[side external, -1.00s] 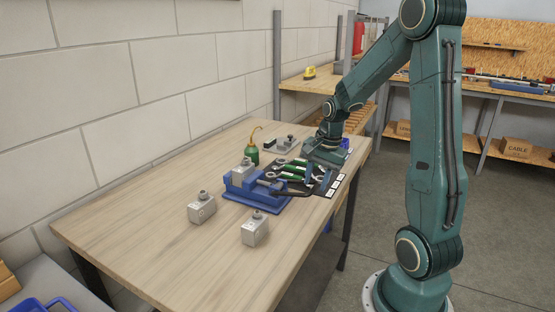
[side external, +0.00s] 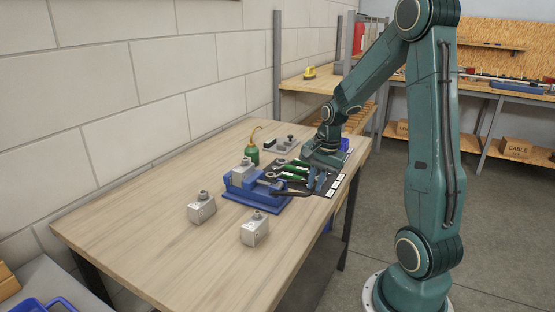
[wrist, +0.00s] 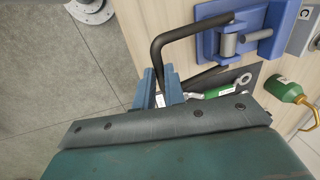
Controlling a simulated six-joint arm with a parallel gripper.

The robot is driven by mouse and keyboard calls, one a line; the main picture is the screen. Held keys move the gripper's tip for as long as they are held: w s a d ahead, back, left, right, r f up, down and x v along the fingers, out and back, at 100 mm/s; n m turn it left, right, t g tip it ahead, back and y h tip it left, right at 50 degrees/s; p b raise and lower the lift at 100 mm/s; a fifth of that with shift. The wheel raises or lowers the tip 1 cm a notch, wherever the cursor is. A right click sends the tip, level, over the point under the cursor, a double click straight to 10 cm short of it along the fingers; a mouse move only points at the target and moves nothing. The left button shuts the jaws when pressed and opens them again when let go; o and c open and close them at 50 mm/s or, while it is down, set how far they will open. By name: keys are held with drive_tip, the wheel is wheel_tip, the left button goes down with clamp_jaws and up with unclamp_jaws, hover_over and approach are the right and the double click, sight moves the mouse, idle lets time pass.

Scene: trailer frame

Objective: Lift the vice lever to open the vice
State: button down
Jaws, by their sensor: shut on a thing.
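The blue vice (side external: 257,197) sits on the wooden bench and also shows at the top right of the wrist view (wrist: 270,35). Its dark bent lever (wrist: 190,32) runs left from the vice's screw, then turns down towards my gripper (wrist: 159,82). My gripper's two blue fingers are shut on the lever's end section. In the side view, my gripper (side external: 316,184) is low at the right of the vice, over the tool mat. The exact contact is partly hidden by the gripper's body.
A dark mat (side external: 325,189) with green-handled tools lies beside the vice. Two grey blocks stand in front, left (side external: 201,208) and right (side external: 255,229). A green oil can (side external: 252,154) stands behind the vice. The bench's near left part is clear.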

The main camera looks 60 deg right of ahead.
drive_tip(key=shift+w+r, duration=0.15)
drive_tip(key=shift+r, duration=0.05)
drive_tip(key=w+r+g, duration=0.4)
drive_tip(key=w+r, duration=0.3)
drive_tip(key=w, duration=0.5)
idle(0.8)
drive_tip(key=shift+w, duration=0.1)
drive_tip(key=c, duration=1.5)
unclamp_jaws()
drive_tip(key=shift+r, duration=0.1)
